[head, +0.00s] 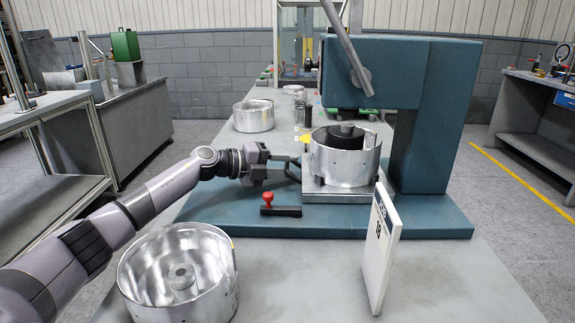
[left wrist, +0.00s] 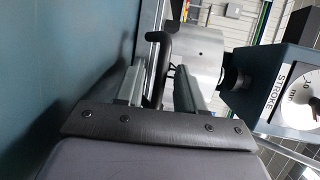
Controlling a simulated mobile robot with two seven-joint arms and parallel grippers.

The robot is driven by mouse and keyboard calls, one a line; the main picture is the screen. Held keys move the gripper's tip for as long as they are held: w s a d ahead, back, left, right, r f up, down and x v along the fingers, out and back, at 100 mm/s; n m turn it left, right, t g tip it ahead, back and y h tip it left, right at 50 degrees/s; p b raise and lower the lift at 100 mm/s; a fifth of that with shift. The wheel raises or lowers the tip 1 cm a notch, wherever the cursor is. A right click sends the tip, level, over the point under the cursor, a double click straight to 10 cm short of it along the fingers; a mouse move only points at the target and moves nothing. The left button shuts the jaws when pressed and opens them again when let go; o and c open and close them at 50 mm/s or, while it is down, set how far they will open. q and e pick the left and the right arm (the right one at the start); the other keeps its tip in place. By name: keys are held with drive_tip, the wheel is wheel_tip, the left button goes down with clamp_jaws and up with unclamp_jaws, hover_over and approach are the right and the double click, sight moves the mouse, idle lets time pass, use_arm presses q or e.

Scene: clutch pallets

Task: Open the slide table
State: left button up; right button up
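The slide table (head: 340,194) is a light metal plate on the teal base of a press, below its head. A shiny metal drum (head: 343,163) stands on it, with a dark round part inside. My left gripper (head: 291,166) is at the left side of the slide table, beside the drum. In the left wrist view its two fingers (left wrist: 164,88) are spread apart, with a black curved handle (left wrist: 160,62) between them. I see no clear grip on the handle. The drum also shows behind the fingers in the left wrist view (left wrist: 204,58). My right gripper is not in view.
A red-knobbed stamp (head: 268,200) is on the base just in front of my left gripper. An open metal drum (head: 180,275) stands at the front left, and a white upright sign (head: 381,250) at the front right. The teal press column (head: 422,130) rises to the right.

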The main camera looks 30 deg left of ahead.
use_arm(q)
drive_tip(key=shift+w+d+f, duration=0.1)
drive_tip(key=shift+w+d, duration=0.1)
drive_tip(key=shift+w, duration=0.1)
clamp_jaws()
drive_tip(key=shift+a, duration=0.1)
